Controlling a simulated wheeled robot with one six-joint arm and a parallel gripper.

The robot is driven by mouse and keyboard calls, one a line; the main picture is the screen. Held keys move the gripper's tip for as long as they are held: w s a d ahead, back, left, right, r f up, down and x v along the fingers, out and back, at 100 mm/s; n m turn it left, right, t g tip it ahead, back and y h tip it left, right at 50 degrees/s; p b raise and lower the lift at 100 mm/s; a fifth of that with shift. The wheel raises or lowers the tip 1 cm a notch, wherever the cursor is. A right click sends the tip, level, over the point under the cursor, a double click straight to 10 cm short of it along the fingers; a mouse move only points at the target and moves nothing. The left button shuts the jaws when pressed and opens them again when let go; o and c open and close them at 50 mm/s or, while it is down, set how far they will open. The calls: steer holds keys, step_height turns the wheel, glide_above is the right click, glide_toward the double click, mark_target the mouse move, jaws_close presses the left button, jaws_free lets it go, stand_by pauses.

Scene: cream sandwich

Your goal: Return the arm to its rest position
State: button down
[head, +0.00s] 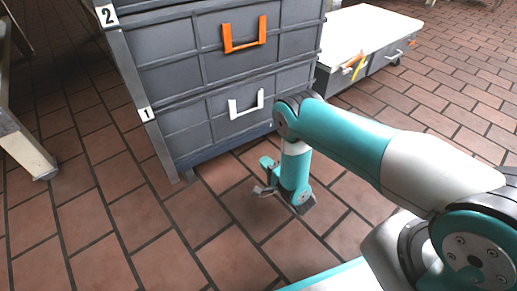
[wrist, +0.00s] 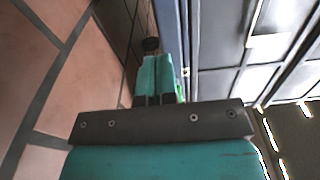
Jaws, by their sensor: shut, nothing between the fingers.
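My arm (head: 345,135) reaches from the lower right of the head view toward the middle, with its forearm over the brick floor and its wrist (head: 295,170) bent down in front of the drawer stack. In the wrist view, my gripper (wrist: 151,48) has its teal fingers together, shut with nothing between them. It is in the open air, close to the drawer fronts, and touches nothing that I can see. The exact gap to the drawers cannot be told.
A grey drawer stack stands behind my wrist, with an upper drawer with an orange handle (head: 244,34) and a lower drawer with a white handle (head: 246,103). A low white-topped cart (head: 372,32) stands at the back right.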

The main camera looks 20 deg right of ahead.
steer(key=w+a+r+n+g+h+p, duration=0.1)
steer(key=w+r+g+p, duration=0.15)
steer(key=r, duration=0.65)
steer(key=w+a+r+n+g+h+p, duration=0.1)
steer(key=w+r+n+p, duration=0.15)
steer(key=r, duration=0.65)
steer(key=w+a+r+n+g+h+p, duration=0.1)
steer(key=r+g+p, duration=0.15)
steer(key=r, duration=0.65)
steer(key=s+a+r+n+g+y+p, duration=0.1)
steer(key=s+a+r+n+g+p, duration=0.2)
steer(key=s+r, duration=0.65)
steer(key=s+a+r+n+g+y+p, duration=0.1)
steer(key=s+a+r+n+g+p, duration=0.15)
steer(key=s+r+n, duration=0.65)
steer(key=s+d+r+n+g+p, duration=0.1)
steer(key=s+r+n+g+p, duration=0.15)
steer(key=s+r, duration=0.55)
steer(key=s+d+r+n+g+p, duration=0.1)
steer(key=s+d+r+n+g, duration=0.15)
steer(key=s+r, duration=0.55)
step_height(320, 180, up, 35)
steer(key=s+p, duration=0.1)
steer(key=p, duration=3.6)
steer(key=shift+a+g+p, duration=0.35)
